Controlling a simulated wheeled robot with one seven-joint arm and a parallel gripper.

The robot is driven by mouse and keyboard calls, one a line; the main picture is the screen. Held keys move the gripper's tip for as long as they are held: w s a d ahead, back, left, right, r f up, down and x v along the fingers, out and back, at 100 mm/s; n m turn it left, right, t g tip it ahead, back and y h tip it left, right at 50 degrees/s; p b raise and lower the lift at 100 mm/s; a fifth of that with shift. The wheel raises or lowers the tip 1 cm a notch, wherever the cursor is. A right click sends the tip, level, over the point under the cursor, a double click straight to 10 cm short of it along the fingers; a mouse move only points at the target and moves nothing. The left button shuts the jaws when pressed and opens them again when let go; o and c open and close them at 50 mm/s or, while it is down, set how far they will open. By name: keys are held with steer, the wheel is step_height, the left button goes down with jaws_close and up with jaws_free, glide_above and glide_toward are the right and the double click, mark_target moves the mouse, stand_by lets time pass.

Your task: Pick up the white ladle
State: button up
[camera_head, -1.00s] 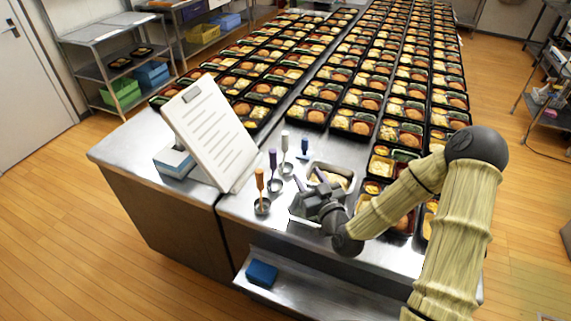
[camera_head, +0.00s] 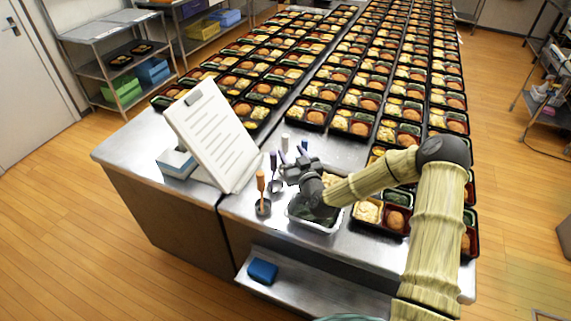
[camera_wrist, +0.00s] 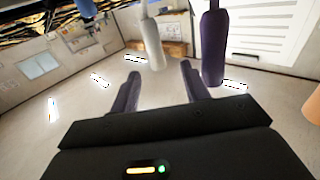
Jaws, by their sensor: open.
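The white ladle (camera_head: 285,142) stands handle up on the counter, beside the clipboard. My gripper (camera_head: 295,164) is just on its near side and hides its lower part. In the wrist view the white handle (camera_wrist: 152,45) hangs from the top edge, ahead of my gripper (camera_wrist: 160,72) and lined up with the gap between the fingers. The fingers are apart and empty. I cannot tell how far the handle is from the fingertips.
The purple ladle (camera_head: 273,160) is close beside the white one, its handle (camera_wrist: 212,45) near the right finger. An orange ladle (camera_head: 261,182) is nearer. A blue handle (camera_head: 304,146) is at the right. A metal food pan (camera_head: 318,227) lies below my wrist. The clipboard (camera_head: 212,135) leans left.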

mark_target(287, 140)
steer(key=shift+w+a+r+p, duration=0.15)
steer(key=shift+w+r+p, duration=0.1)
steer(key=shift+w+p, duration=0.2)
steer(key=p+x, duration=0.1)
steer(key=x, duration=0.2)
steer(key=shift+w+r, duration=0.15)
steer(key=shift+w, duration=0.1)
steer(key=shift+w+a, duration=0.1)
steer(key=shift+w, duration=0.35)
jaws_close()
